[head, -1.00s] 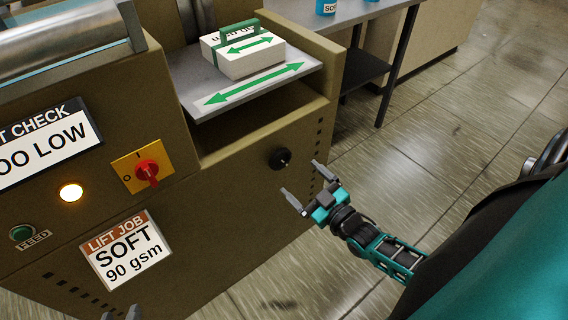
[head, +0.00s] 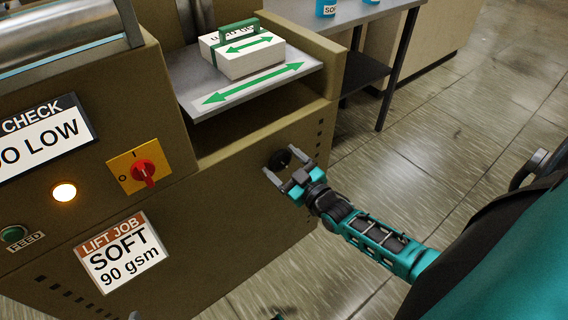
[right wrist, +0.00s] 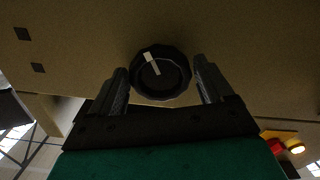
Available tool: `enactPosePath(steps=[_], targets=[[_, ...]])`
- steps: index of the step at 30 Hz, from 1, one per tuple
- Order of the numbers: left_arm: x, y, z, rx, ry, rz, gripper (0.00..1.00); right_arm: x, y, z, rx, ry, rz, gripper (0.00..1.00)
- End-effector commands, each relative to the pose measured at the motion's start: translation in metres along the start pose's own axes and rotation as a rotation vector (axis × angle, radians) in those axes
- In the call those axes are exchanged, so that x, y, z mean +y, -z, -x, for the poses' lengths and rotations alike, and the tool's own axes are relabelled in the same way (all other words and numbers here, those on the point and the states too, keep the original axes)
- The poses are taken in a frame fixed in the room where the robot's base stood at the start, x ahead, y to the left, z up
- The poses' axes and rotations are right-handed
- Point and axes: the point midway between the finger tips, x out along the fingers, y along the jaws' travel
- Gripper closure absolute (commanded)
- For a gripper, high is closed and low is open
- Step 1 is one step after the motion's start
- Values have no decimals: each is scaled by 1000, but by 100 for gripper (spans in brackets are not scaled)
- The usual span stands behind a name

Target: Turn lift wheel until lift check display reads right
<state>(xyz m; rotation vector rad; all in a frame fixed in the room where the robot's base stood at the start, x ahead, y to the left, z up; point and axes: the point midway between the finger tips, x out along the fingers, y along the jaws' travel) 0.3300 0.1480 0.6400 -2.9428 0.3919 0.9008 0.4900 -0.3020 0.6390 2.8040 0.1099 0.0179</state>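The lift wheel is a small black knob (head: 279,159) on the tan machine front, below the paper shelf. In the right wrist view the knob (right wrist: 160,72) shows a white mark near its top, slightly left. My right gripper (head: 287,169) is open, with one finger on either side of the knob; in the right wrist view (right wrist: 160,84) gaps show between fingers and knob. The lift check display (head: 44,137) is partly cut off at the left edge and reads "...O LOW". Only a small tip at the bottom edge may be my left gripper; its fingers cannot be made out.
A white paper stack (head: 240,54) with a green strap sits on the grey shelf (head: 200,95). A red switch (head: 144,171), a lit orange lamp (head: 64,191), a green feed button (head: 13,234) and the "SOFT 90 gsm" card (head: 122,253) are left. Floor at right is clear.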

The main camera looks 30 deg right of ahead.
Motion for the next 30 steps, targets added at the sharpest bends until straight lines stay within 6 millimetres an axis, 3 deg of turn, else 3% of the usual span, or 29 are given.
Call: enactPosePath(steps=[2, 12, 22, 30], targets=[[0, 1, 0, 1, 0, 0, 57, 0, 0, 0, 0, 0, 0, 28], [-1, 2, -1, 5, 0, -3, 57, 0, 0, 0, 0, 0, 0, 60], [-2, 3, 0, 2, 0, -12, 57, 0, 0, 0, 0, 1, -47, 61], [-2, 6, 3, 2, 0, -13, 57, 0, 0, 0, 0, 0, -219, 61]])
